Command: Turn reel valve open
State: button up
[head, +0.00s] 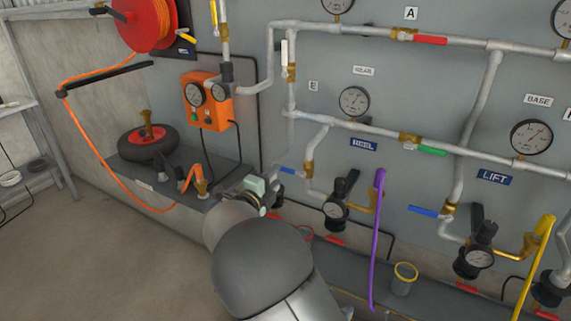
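The blue "REEL" label (363,144) is on the grey wall panel. Left of and below it, a brass valve (309,169) sits on a downward pipe. Its blue lever (288,171) points left, roughly across the pipe. I take this to be the reel valve. My gripper (274,188) is just below and left of the blue lever, at the end of my grey arm. The arm and wrist hide most of its fingers, so I cannot tell whether they are open or touch the lever.
A black-handled regulator (337,212) and a purple hose (378,235) are right of the valve. An orange box (207,102) with gauges hangs at the left, above a wheel (147,143) on a shelf. A cup (404,279) stands on the lower ledge.

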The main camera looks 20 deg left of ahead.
aim_at(282, 170)
jog(key=w, duration=0.4)
jog(key=w+d+p, duration=0.1)
jog(key=w, duration=0.2)
jog(key=shift+w+d, duration=0.1)
grip_shut()
